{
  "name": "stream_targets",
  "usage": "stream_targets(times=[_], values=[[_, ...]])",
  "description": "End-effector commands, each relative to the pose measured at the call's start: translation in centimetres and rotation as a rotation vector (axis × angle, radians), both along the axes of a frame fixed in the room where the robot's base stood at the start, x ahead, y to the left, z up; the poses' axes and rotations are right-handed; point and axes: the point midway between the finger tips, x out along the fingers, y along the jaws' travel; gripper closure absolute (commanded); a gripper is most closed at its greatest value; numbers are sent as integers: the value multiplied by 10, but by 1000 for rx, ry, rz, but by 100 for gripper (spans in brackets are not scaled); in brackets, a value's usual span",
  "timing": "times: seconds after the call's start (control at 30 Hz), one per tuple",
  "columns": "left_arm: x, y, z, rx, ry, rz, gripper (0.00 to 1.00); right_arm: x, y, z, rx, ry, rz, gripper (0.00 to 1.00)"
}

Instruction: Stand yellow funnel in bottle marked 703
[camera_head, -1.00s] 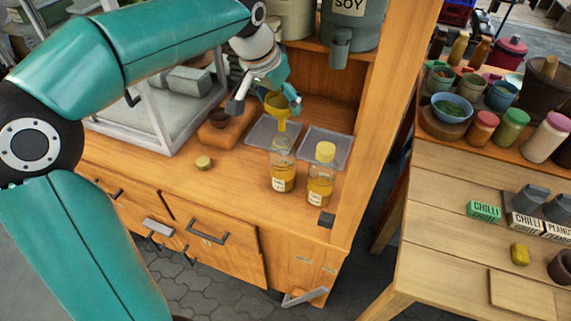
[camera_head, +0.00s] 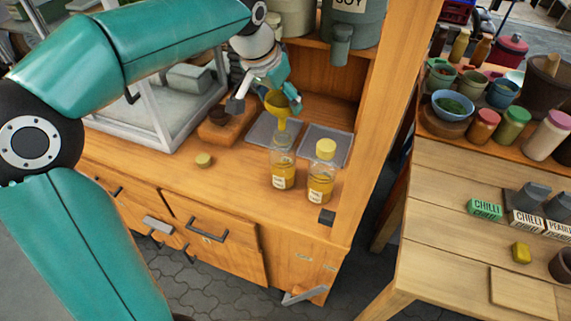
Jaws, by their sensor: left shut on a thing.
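The yellow funnel (camera_head: 278,106) is upright in the fingers of my left gripper (camera_head: 268,99), which is shut on it. Its spout points down at the mouth of an open clear bottle (camera_head: 283,168) with amber liquid and a pale label. I cannot tell whether the spout tip is inside the neck or just above it. A similar bottle with a yellow cap (camera_head: 321,175) stands just to the right. The labels are too small to read, so I cannot tell which is 703. My right gripper is out of view.
A loose yellow cap (camera_head: 204,160) lies on the wooden counter (camera_head: 235,185) left of the bottles. Two grey trays lie behind them. A wooden post (camera_head: 375,120) rises close on the right. A white-framed glass case (camera_head: 165,120) stands at left.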

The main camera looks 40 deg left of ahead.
Motion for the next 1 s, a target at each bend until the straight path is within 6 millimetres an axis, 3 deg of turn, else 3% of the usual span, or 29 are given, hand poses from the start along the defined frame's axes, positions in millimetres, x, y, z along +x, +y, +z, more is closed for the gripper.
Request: stream_targets(times=[0.63, 1.0], values=[[0, -1, -19, 0, 0, -1, 54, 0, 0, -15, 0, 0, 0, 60], [1, -1, -20, -1, 0, -1, 54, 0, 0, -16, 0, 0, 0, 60]])
